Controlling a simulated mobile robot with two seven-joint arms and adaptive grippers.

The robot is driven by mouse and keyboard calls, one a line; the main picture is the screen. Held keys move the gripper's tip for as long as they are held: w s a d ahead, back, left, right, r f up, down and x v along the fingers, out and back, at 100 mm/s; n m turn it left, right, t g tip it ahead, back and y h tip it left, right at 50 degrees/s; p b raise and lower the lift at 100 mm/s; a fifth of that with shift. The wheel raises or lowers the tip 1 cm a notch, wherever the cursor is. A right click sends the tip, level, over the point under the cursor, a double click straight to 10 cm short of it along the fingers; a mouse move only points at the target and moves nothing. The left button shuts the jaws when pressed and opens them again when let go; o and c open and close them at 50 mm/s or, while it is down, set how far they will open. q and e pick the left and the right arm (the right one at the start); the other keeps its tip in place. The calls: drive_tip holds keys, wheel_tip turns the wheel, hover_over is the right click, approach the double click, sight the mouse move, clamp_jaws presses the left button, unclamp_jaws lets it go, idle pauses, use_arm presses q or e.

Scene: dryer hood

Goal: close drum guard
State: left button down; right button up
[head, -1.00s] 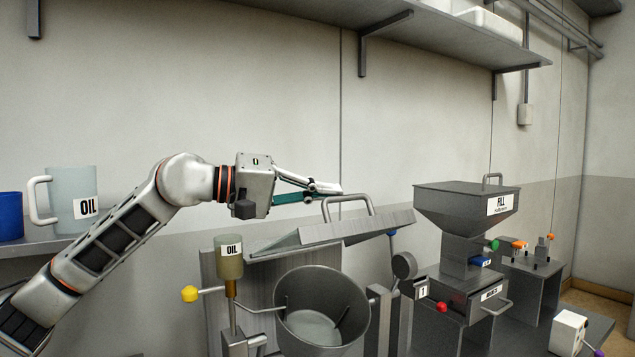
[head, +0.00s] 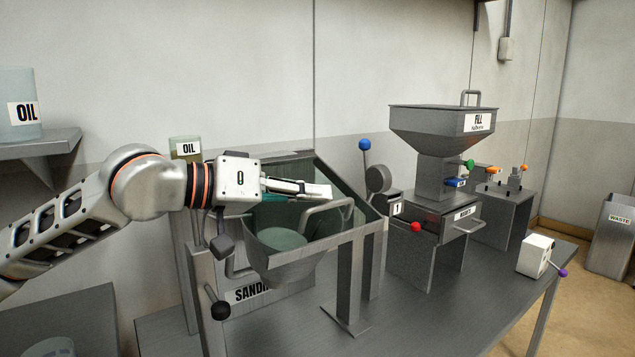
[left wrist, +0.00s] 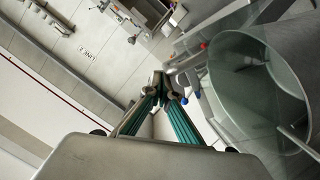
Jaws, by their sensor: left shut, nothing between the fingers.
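The drum guard (head: 345,222) is a clear panel in a grey frame with a bent bar handle (head: 328,208). It appears to lie low across the mouth of the grey drum (head: 285,262); whether it rests fully down I cannot tell. In the left wrist view, the clear guard (left wrist: 225,98) lies in front of the round drum (left wrist: 262,85). My left gripper (head: 328,191) is shut and empty, close to the handle and above the guard. Its fingertips also show in the left wrist view (left wrist: 160,80). Touching or apart is unclear. My right gripper is out of view.
An oil cup (head: 186,150) stands behind my left wrist. A blue-knobbed lever (head: 365,146) and the fill hopper (head: 442,130) stand right of the drum. A black-knobbed lever (head: 220,310) is at front left.

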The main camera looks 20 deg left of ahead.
use_arm(q)
drive_tip(key=shift+a+f+b, duration=0.1)
drive_tip(key=shift+f+b, duration=0.4)
drive_tip(key=shift+f, duration=0.65)
drive_tip(key=shift+f, duration=0.15)
drive_tip(key=shift+s+a, duration=0.2)
drive_tip(key=shift+s, duration=0.05)
drive_tip(key=v, duration=1.1)
drive_tip(key=shift+s+r, duration=0.2)
drive_tip(key=shift+r, duration=0.25)
drive_tip(key=shift+a, duration=0.1)
